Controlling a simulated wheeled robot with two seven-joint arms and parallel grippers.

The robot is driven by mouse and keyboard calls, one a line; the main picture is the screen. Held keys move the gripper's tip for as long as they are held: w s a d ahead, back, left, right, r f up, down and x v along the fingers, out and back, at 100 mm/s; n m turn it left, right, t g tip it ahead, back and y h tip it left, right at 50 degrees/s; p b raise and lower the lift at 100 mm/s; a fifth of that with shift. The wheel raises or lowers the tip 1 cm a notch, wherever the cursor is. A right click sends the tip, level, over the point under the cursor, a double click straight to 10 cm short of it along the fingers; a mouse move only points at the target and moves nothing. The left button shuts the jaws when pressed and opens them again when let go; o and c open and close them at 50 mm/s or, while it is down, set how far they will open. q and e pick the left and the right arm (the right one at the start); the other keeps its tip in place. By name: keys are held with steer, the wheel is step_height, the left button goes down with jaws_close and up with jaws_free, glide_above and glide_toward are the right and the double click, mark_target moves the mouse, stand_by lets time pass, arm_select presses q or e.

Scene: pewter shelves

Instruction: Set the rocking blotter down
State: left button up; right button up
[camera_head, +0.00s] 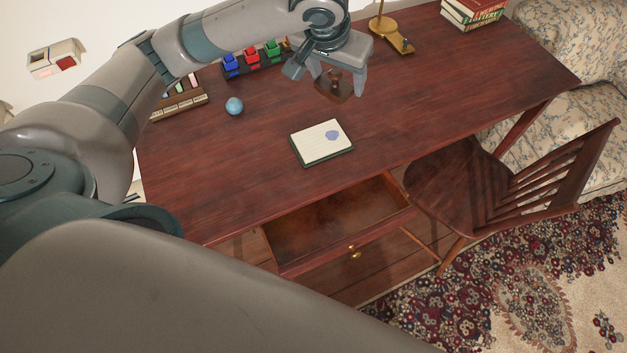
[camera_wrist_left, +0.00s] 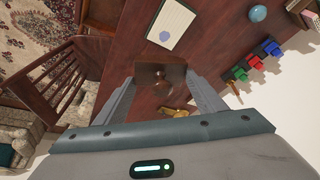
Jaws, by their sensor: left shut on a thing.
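The rocking blotter (camera_head: 332,85) is a dark wooden block with a knob on top, near the back of the red-brown desk. My left gripper (camera_head: 338,82) is shut on it. In the left wrist view the blotter (camera_wrist_left: 164,70) sits between the two fingers of the gripper (camera_wrist_left: 170,82). I cannot tell whether its underside touches the desk (camera_head: 230,170). A notepad (camera_head: 318,139) with a blue blot lies on the desk in front of it, apart from the blotter. My right gripper is not in view.
Blue, red and green ink bottles (camera_head: 252,56) stand in a rack left of the gripper, with a blue ball (camera_head: 234,106) nearer. A brass lamp base (camera_head: 386,28) and books (camera_head: 474,12) are at the back. An open drawer (camera_head: 335,222) and a chair (camera_head: 500,195) are in front.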

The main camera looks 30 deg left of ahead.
arm_select(q)
steer(key=s+d+f+m+g+h+b, duration=0.2)
steer(key=s+d+f+m+g+b, duration=0.1)
steer(key=d+f+m+b, duration=0.6)
steer(key=s+d+f+m+g+h+b, duration=0.2)
steer(key=s+d+f+m+b, duration=0.1)
steer(key=d+f+m+b, duration=0.6)
step_height(320, 180, down, 7)
steer(key=m, duration=0.4)
steer(key=shift+f+g+h, duration=0.2)
steer(key=shift+g+h, duration=0.1)
steer(key=shift+g, duration=0.1)
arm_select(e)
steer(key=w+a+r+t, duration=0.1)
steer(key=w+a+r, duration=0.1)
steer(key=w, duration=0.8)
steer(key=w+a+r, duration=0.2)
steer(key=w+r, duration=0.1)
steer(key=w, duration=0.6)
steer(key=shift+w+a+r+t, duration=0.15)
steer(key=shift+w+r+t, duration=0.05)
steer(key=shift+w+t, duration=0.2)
